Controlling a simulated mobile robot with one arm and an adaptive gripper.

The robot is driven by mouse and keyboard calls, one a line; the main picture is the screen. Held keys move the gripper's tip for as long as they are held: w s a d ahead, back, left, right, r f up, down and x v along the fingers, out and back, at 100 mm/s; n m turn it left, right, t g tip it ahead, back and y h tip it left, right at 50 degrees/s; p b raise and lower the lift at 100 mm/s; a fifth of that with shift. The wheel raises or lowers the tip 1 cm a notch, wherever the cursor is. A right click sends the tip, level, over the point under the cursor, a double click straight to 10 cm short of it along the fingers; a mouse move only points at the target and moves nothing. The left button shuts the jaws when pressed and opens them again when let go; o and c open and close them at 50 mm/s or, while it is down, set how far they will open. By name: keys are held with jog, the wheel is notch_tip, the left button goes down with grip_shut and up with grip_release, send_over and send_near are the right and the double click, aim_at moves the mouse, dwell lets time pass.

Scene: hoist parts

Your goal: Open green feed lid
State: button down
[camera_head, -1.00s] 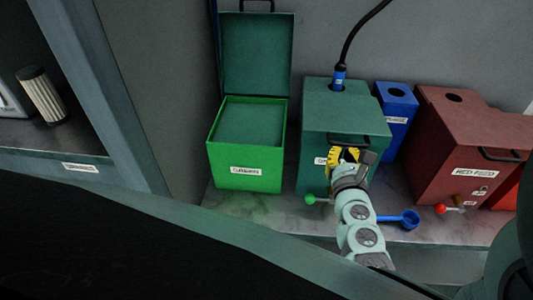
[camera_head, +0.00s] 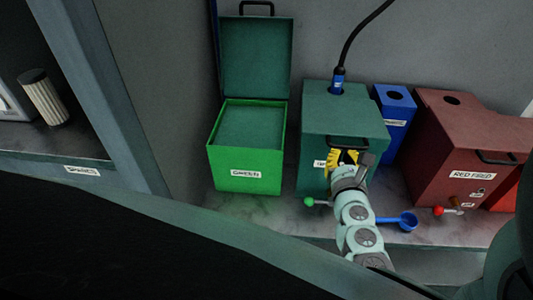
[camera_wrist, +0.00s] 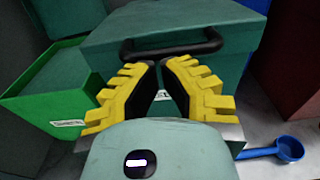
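The dark green feed box (camera_head: 315,175) stands on the bench with its lid (camera_head: 345,115) down. A black bar handle (camera_head: 347,142) runs along the lid's front edge; it also shows in the wrist view (camera_wrist: 170,47). My gripper (camera_head: 343,158) is at the box's front, just below the handle. In the wrist view, my gripper's (camera_wrist: 160,66) yellow and black fingertips nearly meet, with nothing seen between them. The handle appears just past the tips; I cannot tell whether they touch it. The front label is partly hidden by my gripper.
A bright green bin (camera_head: 247,165) with a raised lid (camera_head: 255,58) stands to the left. A blue box (camera_head: 396,117) and a red feed box (camera_head: 450,150) stand to the right. A blue scoop (camera_head: 405,221) lies in front. A black hose (camera_head: 345,50) enters the dark green box's top.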

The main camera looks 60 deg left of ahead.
jog(key=shift+a+r+p, duration=0.15)
jog(key=shift+r+p, duration=0.3)
jog(key=shift+p, duration=0.2)
